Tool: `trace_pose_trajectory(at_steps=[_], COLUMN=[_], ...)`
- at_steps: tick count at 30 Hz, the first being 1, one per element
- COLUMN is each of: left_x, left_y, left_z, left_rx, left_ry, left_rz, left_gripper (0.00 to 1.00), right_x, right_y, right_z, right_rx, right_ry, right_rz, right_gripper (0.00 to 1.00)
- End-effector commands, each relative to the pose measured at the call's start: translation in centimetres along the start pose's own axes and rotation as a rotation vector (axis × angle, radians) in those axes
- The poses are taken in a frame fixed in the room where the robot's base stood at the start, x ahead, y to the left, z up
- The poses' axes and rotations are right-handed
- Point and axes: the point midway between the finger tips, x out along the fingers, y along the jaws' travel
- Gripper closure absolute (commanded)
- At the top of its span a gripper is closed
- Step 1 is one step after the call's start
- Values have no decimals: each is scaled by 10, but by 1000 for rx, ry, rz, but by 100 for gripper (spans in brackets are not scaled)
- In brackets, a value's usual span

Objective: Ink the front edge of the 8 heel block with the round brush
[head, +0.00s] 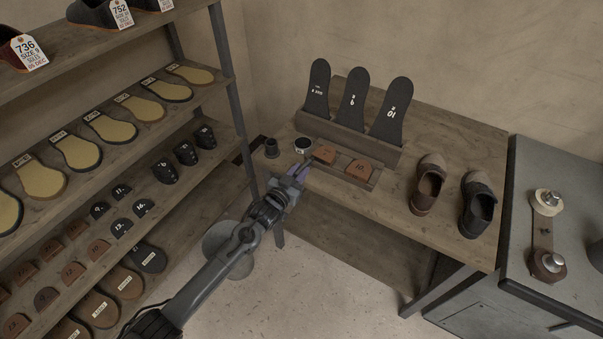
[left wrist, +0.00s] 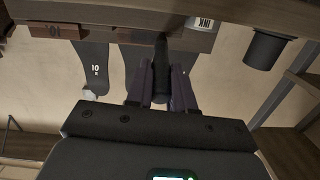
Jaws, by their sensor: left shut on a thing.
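My left gripper (head: 297,173) is shut on a dark round handle, which the left wrist view shows upright between the purple fingers (left wrist: 160,88); I take this for the round brush (left wrist: 161,65). Its bristles cannot be made out. The gripper is at the bench's front edge, just in front of the ink pot (head: 303,146) and the left brown heel block (head: 325,155). That block's number is too small to read surely. The right heel block (head: 359,169), marked 10, lies beside it in a wooden holder (head: 343,165). My right gripper is not in view.
A black cup (head: 271,148) stands left of the ink pot. Behind the blocks, a rack (head: 352,139) holds three dark sole templates. Two shoes (head: 428,186) (head: 477,205) stand at the right of the bench (head: 400,217). A stocked shelf (head: 200,165) flanks my arm at left.

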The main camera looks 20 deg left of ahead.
Motion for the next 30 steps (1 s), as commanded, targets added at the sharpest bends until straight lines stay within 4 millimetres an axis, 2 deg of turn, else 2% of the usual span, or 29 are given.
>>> trace_pose_trajectory(at_steps=[30], left_x=[1], left_y=[32], left_z=[-4], left_rx=[-2], left_ry=[1], left_rz=[3], left_gripper=[100], right_x=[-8], right_y=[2], right_z=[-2], right_rx=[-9], right_ry=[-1], right_rz=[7], right_gripper=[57])
